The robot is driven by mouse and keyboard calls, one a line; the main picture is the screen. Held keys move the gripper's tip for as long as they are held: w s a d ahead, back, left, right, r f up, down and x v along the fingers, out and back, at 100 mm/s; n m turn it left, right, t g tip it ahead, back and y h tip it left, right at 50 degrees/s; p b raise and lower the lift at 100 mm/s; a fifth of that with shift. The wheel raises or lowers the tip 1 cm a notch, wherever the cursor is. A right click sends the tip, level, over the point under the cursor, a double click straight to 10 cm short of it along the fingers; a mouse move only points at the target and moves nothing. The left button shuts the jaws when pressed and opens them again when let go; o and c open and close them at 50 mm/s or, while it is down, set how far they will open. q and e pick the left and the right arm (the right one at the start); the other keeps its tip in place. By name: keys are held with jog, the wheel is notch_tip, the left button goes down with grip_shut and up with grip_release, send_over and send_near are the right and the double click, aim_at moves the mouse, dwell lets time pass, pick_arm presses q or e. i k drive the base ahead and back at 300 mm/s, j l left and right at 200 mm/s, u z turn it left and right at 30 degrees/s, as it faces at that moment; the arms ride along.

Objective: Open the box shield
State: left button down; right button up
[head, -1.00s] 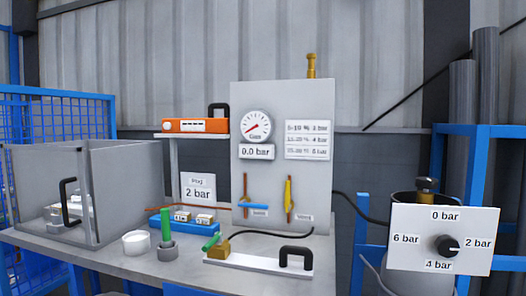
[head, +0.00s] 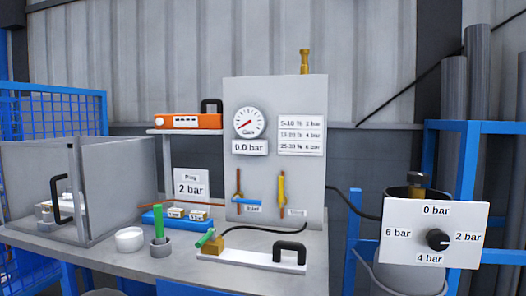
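The box shield (head: 110,185) is a grey, partly see-through box at the left end of the workbench. Its front panel carries a black handle (head: 58,200) and stands closed as far as I can see. A small light-coloured fixture (head: 45,215) shows inside, behind the handle. Neither of my grippers is in the head view.
On the bench (head: 150,262) are a white cup (head: 129,240), a green-handled tool (head: 159,225), a blue tray (head: 155,220) and a plate with a black handle (head: 290,253). The gauge panel (head: 300,170) stands behind. A pressure dial board (head: 432,233) is at right.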

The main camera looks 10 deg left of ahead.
aim_at(70, 147)
jog(key=u, duration=1.75)
